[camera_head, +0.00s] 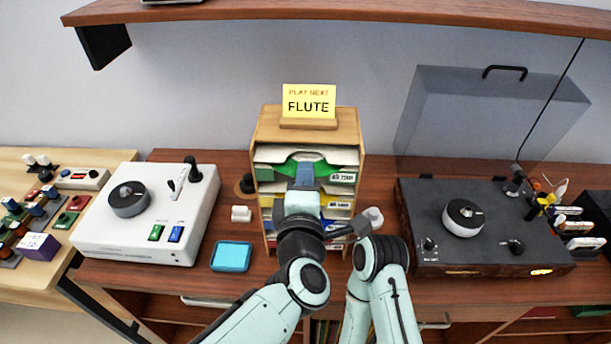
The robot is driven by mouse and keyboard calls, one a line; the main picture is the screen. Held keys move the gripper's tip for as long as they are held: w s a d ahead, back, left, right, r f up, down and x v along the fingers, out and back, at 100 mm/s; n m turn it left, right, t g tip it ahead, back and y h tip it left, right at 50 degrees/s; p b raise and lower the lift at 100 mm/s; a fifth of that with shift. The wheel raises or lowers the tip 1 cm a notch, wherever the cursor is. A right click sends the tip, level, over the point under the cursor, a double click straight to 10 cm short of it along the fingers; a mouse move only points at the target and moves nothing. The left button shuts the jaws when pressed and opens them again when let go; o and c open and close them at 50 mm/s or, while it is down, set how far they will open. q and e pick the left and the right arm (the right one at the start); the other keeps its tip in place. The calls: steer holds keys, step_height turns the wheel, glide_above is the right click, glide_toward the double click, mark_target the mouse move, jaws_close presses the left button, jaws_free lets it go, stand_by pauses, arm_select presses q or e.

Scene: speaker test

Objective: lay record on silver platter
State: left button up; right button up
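A wooden rack (355,145) with several coloured, labelled slots stands at the centre. A green curved piece (323,166), perhaps a record or sleeve edge, shows in its top slot. My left gripper (305,172) reaches to that slot; its fingertips are not clear, so I cannot tell whether it grips anything. My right arm is folded low in front of the rack, and its dark end (340,232) is partly hidden. The white turntable (120,225) at left has a dark grey platter (128,199).
A yellow "PLAY NEXT FLUTE" sign (308,102) stands on the rack. A blue pad (231,256) lies left of the rack. A clear raised lid (480,110) stands behind the black turntable. A wooden shelf (350,11) overhangs the back.

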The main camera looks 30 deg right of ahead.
arm_select(q)
steer(key=shift+c, duration=0.3)
jaws_close()
stand_by(0.3)
steer(key=f+v, duration=0.1)
steer(key=v, duration=1.7)
steer(key=shift+s+a+p, duration=0.15)
steer(key=shift+p, duration=0.25)
stand_by(0.7)
